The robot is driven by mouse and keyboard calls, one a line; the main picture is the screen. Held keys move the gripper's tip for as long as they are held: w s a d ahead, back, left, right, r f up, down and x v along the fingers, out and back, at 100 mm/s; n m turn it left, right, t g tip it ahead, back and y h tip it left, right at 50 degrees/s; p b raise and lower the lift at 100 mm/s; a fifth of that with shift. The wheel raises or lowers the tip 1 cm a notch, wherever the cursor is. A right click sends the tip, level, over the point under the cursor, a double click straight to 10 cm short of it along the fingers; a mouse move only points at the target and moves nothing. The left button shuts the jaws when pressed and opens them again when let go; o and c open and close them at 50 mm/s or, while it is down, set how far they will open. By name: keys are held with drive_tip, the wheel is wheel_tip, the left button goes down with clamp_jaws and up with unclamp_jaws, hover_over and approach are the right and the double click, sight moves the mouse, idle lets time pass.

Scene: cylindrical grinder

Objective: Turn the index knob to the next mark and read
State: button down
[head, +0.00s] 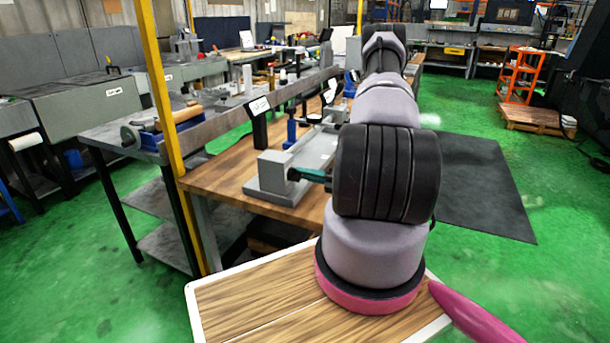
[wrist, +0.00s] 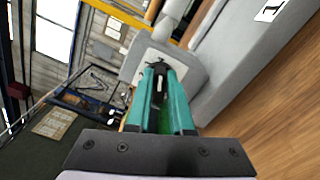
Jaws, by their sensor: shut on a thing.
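My gripper (head: 308,175) has teal fingers and reaches left to a grey block at the front end of a machine on the wooden bench. In the wrist view, the fingers (wrist: 158,72) are shut on the index knob (wrist: 158,88), and only a narrow part of it shows between them. A pale dial plate (wrist: 183,72) lies just beyond the fingertips, with a small dark mark above them. The fingers cover part of the plate, so I cannot read which mark the knob is at.
The grey machine block (head: 270,171) stands on the wooden bench (head: 230,180). A yellow post (head: 160,90) rises at the bench's left corner. Green floor and a dark mat (head: 480,185) lie clear to the right.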

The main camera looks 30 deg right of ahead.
drive_tip(key=c, duration=0.8)
unclamp_jaws()
drive_tip(key=v, duration=1.1)
drive_tip(key=shift+w, duration=0.1)
